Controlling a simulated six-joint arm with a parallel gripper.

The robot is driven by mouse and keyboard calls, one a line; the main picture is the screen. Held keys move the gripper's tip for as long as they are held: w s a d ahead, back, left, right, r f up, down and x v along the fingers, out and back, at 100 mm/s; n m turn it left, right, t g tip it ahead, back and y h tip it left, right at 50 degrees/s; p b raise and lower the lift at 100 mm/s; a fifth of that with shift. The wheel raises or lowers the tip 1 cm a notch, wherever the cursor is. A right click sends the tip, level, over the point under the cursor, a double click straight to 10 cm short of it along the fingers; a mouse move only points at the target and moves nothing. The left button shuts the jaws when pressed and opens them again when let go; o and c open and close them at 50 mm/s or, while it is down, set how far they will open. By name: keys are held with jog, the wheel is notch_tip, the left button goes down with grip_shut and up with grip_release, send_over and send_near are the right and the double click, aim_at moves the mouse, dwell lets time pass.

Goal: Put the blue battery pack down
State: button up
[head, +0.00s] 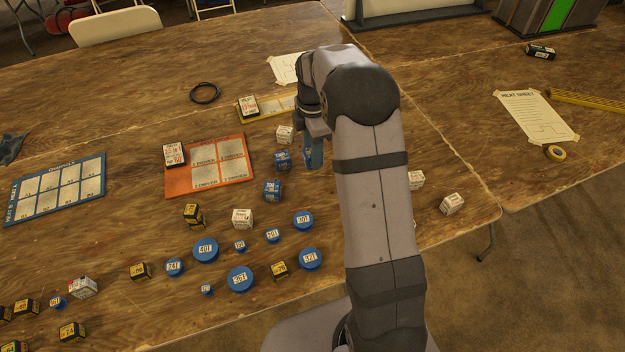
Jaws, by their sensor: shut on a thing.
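My gripper (313,138) hangs over the middle of the wooden table, partly hidden by my arm. It is shut on the blue battery pack (315,154), whose lower part shows beneath the jaws. I cannot tell how far the pack is above the table. A blue block (283,160) with a printed label sits just left of my gripper, and another blue block (272,190) sits nearer to me.
An orange board (209,185) with pale pads bears a dark pack (174,154). A yellow board (285,104) lies behind my gripper. Several blue discs (240,280), white blocks and yellow-black blocks crowd the front. A sheet (535,112) lies right.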

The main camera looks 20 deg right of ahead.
jog(key=shift+f+p, duration=0.8)
jog(key=shift+f, duration=3.8)
jog(key=shift+f, duration=0.1)
jog(key=o, duration=1.3)
notch_tip(320, 180, up, 12)
jog(key=shift+r+b, duration=0.1)
jog(key=shift+b, duration=1.05)
jog(key=s+a+m, duration=0.2)
jog(key=s+m, duration=0.4)
jog(key=s, duration=0.2)
jog(key=s+a+f+m, duration=0.1)
jog(key=s+a+m, duration=0.2)
jog(key=s+m, duration=0.3)
jog(key=s+a+f+m, duration=0.1)
jog(key=s+m, duration=0.5)
jog(key=s, duration=0.6)
jog(key=shift+a, duration=0.9)
